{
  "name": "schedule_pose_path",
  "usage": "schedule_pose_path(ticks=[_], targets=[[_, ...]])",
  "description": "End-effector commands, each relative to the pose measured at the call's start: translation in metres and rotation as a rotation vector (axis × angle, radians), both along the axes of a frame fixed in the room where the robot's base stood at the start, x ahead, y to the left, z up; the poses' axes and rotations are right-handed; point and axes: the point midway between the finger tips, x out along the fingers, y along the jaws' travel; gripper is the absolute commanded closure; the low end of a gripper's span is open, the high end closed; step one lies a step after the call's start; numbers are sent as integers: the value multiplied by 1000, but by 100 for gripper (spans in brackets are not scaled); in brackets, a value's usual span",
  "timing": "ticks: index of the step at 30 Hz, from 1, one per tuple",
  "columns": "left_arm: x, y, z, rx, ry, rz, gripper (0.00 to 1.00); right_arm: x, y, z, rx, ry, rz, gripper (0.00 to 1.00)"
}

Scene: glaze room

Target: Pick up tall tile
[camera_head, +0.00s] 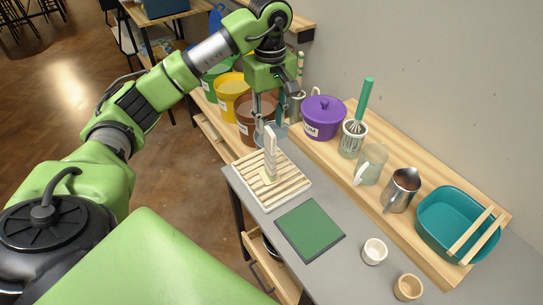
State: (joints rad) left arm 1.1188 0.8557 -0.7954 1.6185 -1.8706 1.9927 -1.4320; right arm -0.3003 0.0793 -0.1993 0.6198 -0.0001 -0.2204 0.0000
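The tall tile (271,150) is a narrow pale piece standing upright on a slatted wooden rack (299,184). A small yellowish piece shows at its foot. My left gripper (270,130) points down over the tile from above. Its two fingers are apart, and the top of the tile shows between them, with gaps that look clear on both sides. Exact contact is too small to tell. My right gripper is not in view.
A green mat (310,230) lies in front of the rack, with two small cups (374,251) (408,288) beyond. Buckets, including a brown one (257,115), stand behind. A wooden shelf holds a purple lidded pot (324,119), whisk, glass jug, metal pitcher (401,189) and teal tub (445,238).

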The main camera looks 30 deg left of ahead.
Motion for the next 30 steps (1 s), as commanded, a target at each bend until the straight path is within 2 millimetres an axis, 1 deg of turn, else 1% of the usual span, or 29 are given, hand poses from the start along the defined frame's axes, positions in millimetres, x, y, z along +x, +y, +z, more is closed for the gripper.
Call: schedule_pose_path(ticks=[6,9,12,17,23,24,27,30], targets=[[-2,-1,-43,-1,6,-1,69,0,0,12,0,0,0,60],[-2,-1,-60,-3,6,0,69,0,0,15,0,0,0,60],[-1,-1,-71,-2,3,1,69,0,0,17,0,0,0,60],[-1,-1,-80,-3,3,-1,69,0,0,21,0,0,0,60],[-3,-2,-106,-4,6,0,69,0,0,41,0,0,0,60],[-3,-2,-113,-4,4,0,69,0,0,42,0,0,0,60],[-2,-2,-125,-5,2,0,69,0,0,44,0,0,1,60],[-1,-2,-129,-4,-1,-1,69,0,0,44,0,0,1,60]])
